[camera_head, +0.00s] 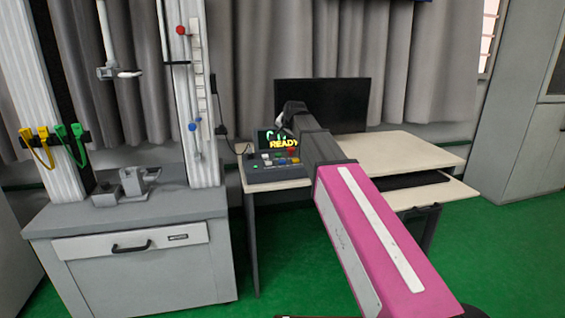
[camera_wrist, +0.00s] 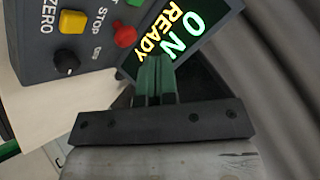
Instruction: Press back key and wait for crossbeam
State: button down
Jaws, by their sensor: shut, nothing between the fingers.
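The control panel (camera_head: 270,177) is a dark console on the desk; its lit display (camera_head: 268,140) reads READY. In the wrist view the panel (camera_wrist: 30,60) shows a yellow key (camera_wrist: 73,21), a red key (camera_wrist: 125,36), part of a green key (camera_wrist: 134,2) and a black knob (camera_wrist: 66,64). No key labelled "back" is readable. My gripper (camera_wrist: 154,78) is shut and empty, its green fingertips in front of the display's (camera_wrist: 185,35) lower edge; contact cannot be told. The drop tower (camera_head: 185,100) stands left, with a hanging rod and clamp (camera_head: 116,72); I cannot tell which part is the crossbeam.
A black monitor (camera_head: 345,95) stands at the back of the desk (camera_head: 415,148). A grey cabinet base (camera_head: 140,270) under the tower bears a metal fixture (camera_head: 125,188). Green and yellow clamps hang on the left column. Grey curtains are behind; green floor is in front.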

aim_at(284, 160)
jog(key=shift+f, duration=0.1)
jog(key=shift+f, duration=4.35)
jog(key=shift+f, duration=0.1)
jog(key=shift+f, duration=0.3)
